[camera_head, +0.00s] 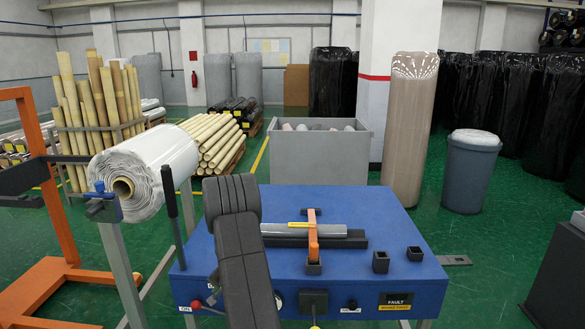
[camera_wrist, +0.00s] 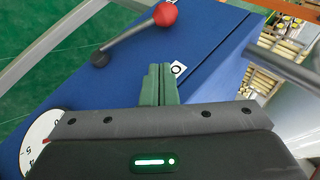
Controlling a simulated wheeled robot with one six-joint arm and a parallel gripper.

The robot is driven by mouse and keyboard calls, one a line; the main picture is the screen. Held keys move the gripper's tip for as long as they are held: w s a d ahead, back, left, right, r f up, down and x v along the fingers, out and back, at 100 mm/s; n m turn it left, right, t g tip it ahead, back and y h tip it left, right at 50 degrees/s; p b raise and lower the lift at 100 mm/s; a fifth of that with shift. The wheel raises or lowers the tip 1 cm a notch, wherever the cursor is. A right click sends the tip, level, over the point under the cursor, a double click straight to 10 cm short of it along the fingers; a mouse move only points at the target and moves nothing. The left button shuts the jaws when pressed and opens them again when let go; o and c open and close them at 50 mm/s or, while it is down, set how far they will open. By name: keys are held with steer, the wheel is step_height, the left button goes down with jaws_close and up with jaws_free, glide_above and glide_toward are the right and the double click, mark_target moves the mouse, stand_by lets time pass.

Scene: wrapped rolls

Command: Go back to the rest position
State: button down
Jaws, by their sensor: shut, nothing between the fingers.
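My gripper (camera_wrist: 159,72) shows in the wrist view with its two green fingers shut against each other and nothing between them. It is over the front of the blue machine (camera_wrist: 215,45), beside a small white label marked O (camera_wrist: 177,68). A lever with a red knob (camera_wrist: 165,14) is up and to the left of the fingers, apart from them. In the head view my dark grey arm reaches down in front of the blue machine (camera_head: 375,205) and hides part of its front. The fingers cannot be made out there.
A white dial (camera_wrist: 38,142) is at the lower left of the wrist view. On the machine top are an orange clamp (camera_head: 313,240), a grey bar (camera_head: 340,242) and small black sockets (camera_head: 381,262). A wrapped white roll (camera_head: 160,165) hangs left of the machine.

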steer(key=s+d+m+t+y+b, duration=0.1)
steer(key=d+y+b, duration=0.2)
steer(key=d+y, duration=0.2)
steer(key=shift+d, duration=1.65)
steer(key=shift+d, duration=0.1)
